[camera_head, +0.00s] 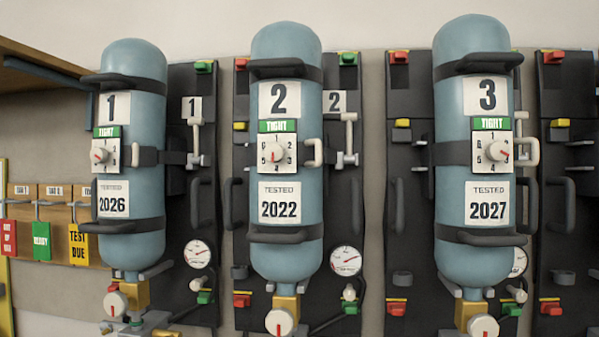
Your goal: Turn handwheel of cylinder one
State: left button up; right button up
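Cylinder one (134,190) is a blue-grey bottle at the left, strapped upright to a dark backplate, with labels "1", "TIGHT" and "2026". Its handwheel (115,304) is a round white knob with a red mark, at the front of the brass valve (134,292) below the bottle. A white dial (103,154) with a red pointer sits on its front. Neither of my grippers shows in the head view, and nothing touches the handwheel.
Cylinder two (287,215) and cylinder three (473,220) hang to the right, with similar white handwheels (280,322) below. Round gauges (197,254) sit beside the bottles. Several coloured tags (41,236) hang at the far left, under a wooden shelf (40,62).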

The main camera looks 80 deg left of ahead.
aim_at(115, 303)
jog(key=u, duration=3.75)
